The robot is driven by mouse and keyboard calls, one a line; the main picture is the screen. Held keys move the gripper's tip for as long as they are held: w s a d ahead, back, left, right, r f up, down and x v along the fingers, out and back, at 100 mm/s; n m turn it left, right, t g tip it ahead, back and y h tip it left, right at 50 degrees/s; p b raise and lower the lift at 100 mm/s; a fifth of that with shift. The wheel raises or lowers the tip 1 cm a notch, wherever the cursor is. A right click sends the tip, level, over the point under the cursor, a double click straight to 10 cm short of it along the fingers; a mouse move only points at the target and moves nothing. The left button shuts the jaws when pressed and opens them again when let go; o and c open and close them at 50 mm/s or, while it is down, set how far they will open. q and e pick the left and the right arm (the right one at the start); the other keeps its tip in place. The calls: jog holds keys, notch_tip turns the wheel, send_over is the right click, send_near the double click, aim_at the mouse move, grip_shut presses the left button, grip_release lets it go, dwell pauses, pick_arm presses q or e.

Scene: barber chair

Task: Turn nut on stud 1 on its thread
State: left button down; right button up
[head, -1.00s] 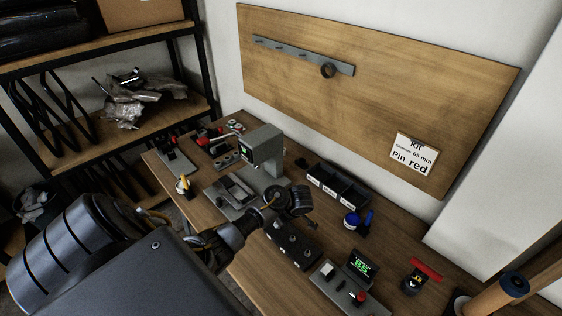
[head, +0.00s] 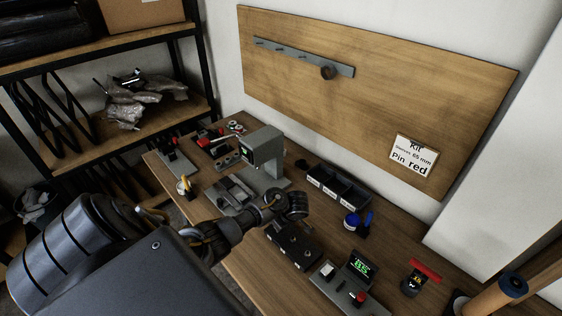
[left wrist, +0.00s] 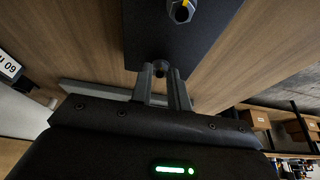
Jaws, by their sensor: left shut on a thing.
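A dark block with studs (head: 291,250) lies on the workbench in front of my left wrist in the head view. In the left wrist view the dark block (left wrist: 205,42) fills the upper middle. My left gripper (left wrist: 161,72) is shut on a small dark nut (left wrist: 160,68) near the block's edge, with a finger on each side. The stud under it is mostly hidden. The right gripper is not in view.
A grey press (head: 265,155) stands behind my left wrist. A device with a green display (head: 360,267) sits near the front. A wooden board (head: 380,85) hangs behind the bench.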

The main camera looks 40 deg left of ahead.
pick_arm(q)
jog(key=shift+m, duration=0.4)
